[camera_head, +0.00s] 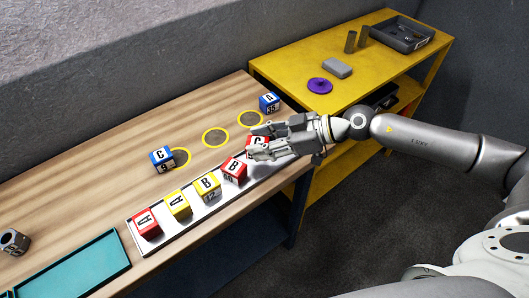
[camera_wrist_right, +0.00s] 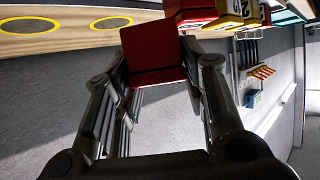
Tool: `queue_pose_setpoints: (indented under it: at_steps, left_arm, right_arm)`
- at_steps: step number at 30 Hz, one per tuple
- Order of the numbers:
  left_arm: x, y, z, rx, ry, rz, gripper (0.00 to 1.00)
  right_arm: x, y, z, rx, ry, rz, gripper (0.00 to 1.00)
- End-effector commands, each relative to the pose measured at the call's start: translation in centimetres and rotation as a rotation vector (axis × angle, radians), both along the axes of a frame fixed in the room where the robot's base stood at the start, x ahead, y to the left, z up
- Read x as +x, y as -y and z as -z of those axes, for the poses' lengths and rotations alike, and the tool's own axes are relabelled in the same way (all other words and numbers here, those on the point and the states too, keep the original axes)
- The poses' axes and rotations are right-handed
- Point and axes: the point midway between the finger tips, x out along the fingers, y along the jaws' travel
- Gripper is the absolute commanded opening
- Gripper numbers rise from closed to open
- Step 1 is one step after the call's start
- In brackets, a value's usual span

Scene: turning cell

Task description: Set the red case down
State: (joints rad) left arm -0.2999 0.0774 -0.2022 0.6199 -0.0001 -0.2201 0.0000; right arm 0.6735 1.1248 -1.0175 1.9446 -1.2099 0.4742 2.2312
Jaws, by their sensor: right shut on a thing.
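My right gripper (camera_head: 262,143) is shut on a red case (camera_head: 254,141) marked C, at the right end of the row on a white strip tray (camera_head: 175,243). The gripper's fingers hide part of it. The case also shows between the fingers in the right wrist view (camera_wrist_right: 152,50). I cannot tell whether its bottom touches the tray. Another red case (camera_head: 233,170) marked B stands just left of it. A red case (camera_head: 144,223) marked A stands at the tray's left end. My left gripper is not in view.
Blue cases (camera_head: 162,158) (camera_head: 269,103) stand behind, near yellow-ringed spots (camera_head: 215,137). A teal tray (camera_head: 90,267) lies at front left. A yellow bench (camera_head: 375,73) holds a purple disc (camera_head: 320,86) and a grey bin (camera_head: 403,36).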

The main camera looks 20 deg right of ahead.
Motion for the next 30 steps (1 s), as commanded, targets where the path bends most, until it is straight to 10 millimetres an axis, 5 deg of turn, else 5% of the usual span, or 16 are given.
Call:
queue_pose_setpoints:
  at_steps: [13,26,27,30]
  left_arm:
    - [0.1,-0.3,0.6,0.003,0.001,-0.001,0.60]
    - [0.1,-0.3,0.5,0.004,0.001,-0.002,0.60]
    - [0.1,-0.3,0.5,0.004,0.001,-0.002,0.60]
    - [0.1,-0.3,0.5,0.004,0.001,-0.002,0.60]
  right_arm:
    - [1.3,0.8,4.5,0.002,-0.002,-0.001,0.11]
    - [1.3,0.8,5.1,0.000,0.002,-0.002,0.11]
    - [1.3,0.9,5.2,-0.001,0.001,-0.002,0.43]
    - [1.3,0.9,5.2,-0.001,0.001,-0.002,0.56]
